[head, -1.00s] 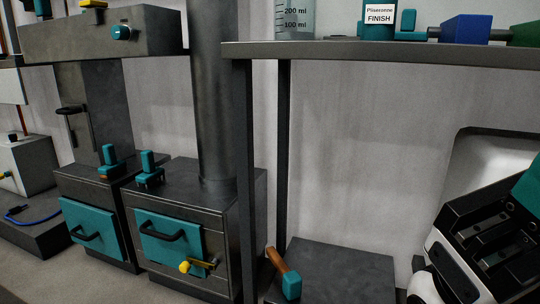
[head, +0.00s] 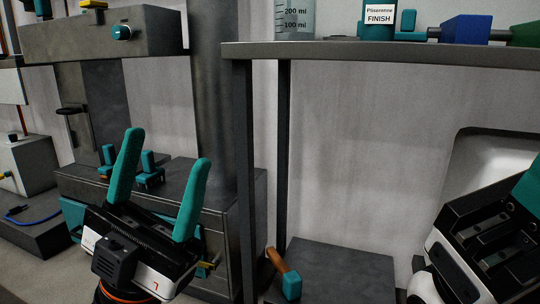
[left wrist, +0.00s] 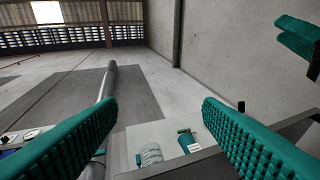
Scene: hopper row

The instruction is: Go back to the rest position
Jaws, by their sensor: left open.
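My left gripper (head: 167,150) is in the lower left of the head view, in front of the dark stove-like boxes. Its two teal fingers point up, spread wide apart with nothing between them. In the left wrist view the same fingers (left wrist: 160,98) frame an open gap, with floor and wall beyond. My right gripper (head: 490,235) shows at the right edge of the head view. Part of a teal finger is visible there, but its fingertips are out of frame.
A shelf (head: 400,52) on dark posts spans the upper right, bearing a measuring vessel (head: 294,20), a labelled bottle (head: 379,18) and a blue block (head: 466,28). A dark lever (head: 72,109) is on the left column.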

